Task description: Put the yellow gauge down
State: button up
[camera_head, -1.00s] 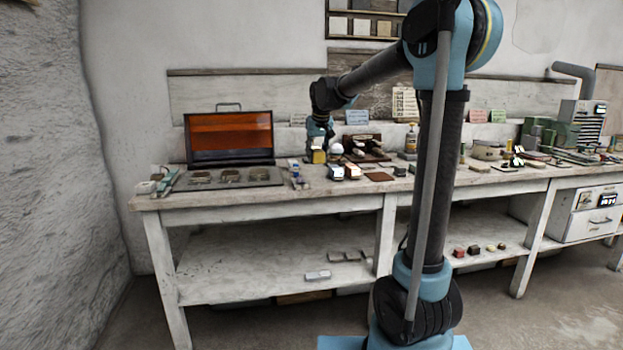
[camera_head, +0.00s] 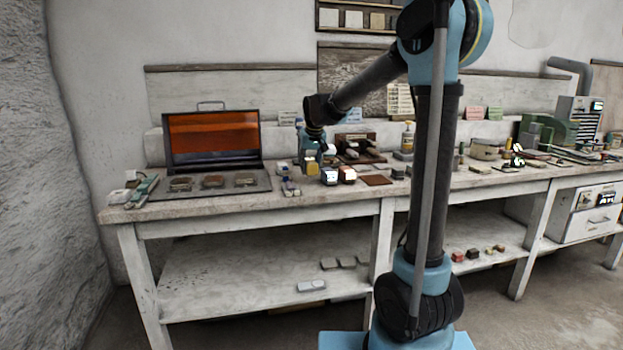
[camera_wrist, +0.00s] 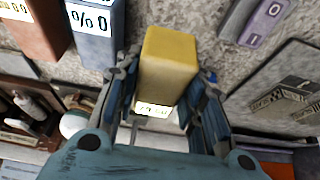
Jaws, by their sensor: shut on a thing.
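The yellow gauge (camera_wrist: 168,60) is a block with a small white label at its near end, in the middle of the wrist view. My gripper (camera_wrist: 168,82) is shut on it, one finger along each side. In the head view the yellow gauge (camera_head: 311,167) hangs under my gripper (camera_head: 311,156), low over the left part of the workbench (camera_head: 250,214). I cannot tell whether its underside touches the bench top.
A blue-grey gauge (camera_wrist: 96,28) and a brown one (camera_wrist: 38,28) stand left of it in the wrist view. A purple-grey labelled block (camera_wrist: 262,20) is at the right. An open case (camera_head: 212,140) stands left on the bench. Bare bench shows around the yellow gauge.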

aim_at(310, 175)
jog(key=shift+f, duration=2.1)
jog(key=o, duration=0.7)
jog(key=shift+s, duration=0.1)
